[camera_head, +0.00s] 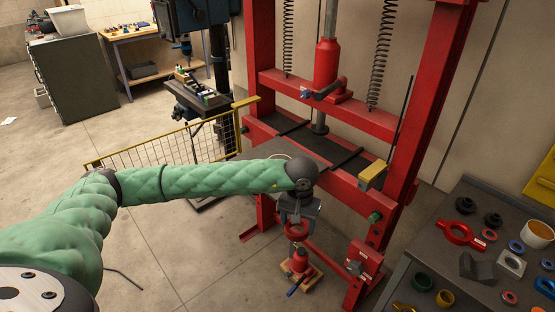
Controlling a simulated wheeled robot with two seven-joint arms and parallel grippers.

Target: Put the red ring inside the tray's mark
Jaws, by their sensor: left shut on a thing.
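My left gripper (298,217) hangs at the end of the green-sleeved arm, near the middle of the view in front of the red press. It points down and is shut on a red ring (297,230), held in the air below the jaws. The jaws hide part of the ring. I cannot make out a tray's mark in this view. My right gripper is not in view.
The worktop also carries several small rings, a grey V-block (477,267) and an orange-rimmed cup (536,234). The red press frame (405,130) stands behind my gripper. A red bottle jack (300,262) stands below it. A yellow mesh barrier (170,143) is at the left.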

